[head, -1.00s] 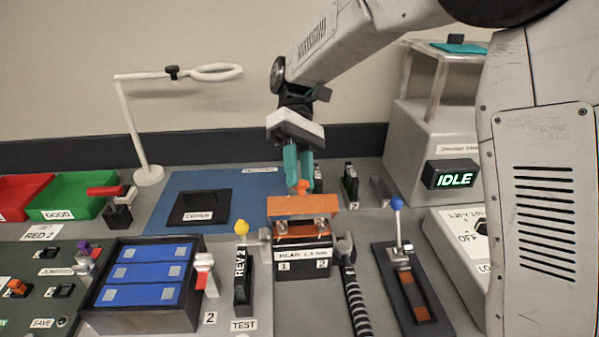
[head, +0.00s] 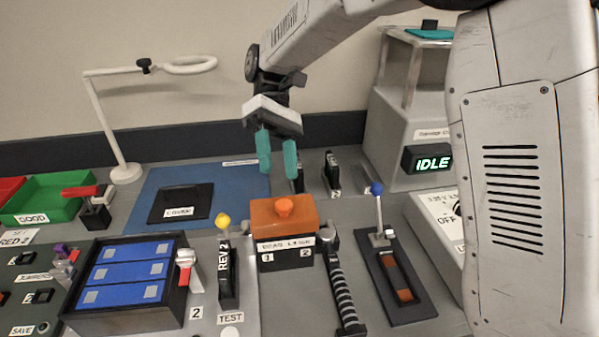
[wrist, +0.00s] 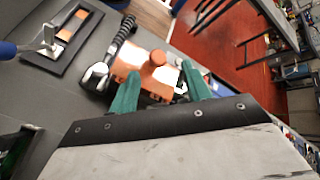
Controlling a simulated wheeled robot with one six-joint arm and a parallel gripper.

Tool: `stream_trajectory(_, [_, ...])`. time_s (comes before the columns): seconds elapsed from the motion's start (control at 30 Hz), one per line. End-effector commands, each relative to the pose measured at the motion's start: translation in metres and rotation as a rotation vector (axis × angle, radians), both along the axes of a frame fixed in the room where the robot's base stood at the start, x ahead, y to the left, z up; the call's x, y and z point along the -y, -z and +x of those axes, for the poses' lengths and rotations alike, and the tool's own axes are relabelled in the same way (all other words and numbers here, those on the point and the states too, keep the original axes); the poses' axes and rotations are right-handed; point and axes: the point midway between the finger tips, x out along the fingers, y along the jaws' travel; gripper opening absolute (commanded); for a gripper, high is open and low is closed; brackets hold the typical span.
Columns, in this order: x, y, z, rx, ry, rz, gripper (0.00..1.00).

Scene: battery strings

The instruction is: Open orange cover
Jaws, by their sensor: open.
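The orange cover (head: 280,216) with a round orange knob on top sits closed on the black box (head: 285,257) marked 1 and 2. My gripper (head: 277,172), with teal fingers, is open and empty, above and behind the cover in the head view. In the wrist view the cover (wrist: 145,68) and its knob show beyond and between the spread fingers (wrist: 160,88). The fingers look apart from the knob. The terminals seen under the cover earlier are hidden.
A blue-knobbed lever (head: 378,205) stands right of the box, with a ribbed black cable (head: 341,285) between. A yellow-knobbed lever (head: 224,240) stands close on the left. Small black uprights (head: 332,172) stand behind.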

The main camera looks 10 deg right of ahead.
Motion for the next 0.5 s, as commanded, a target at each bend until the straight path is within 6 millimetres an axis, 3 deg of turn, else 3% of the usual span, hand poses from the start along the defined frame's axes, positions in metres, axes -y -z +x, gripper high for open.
stream_trajectory(0.17, [0.000, -0.028, 0.001, 0.005, -0.001, 0.002, 0.48])
stream_trajectory(0.5, [0.021, -0.037, -0.072, 0.002, 0.000, 0.001, 0.48])
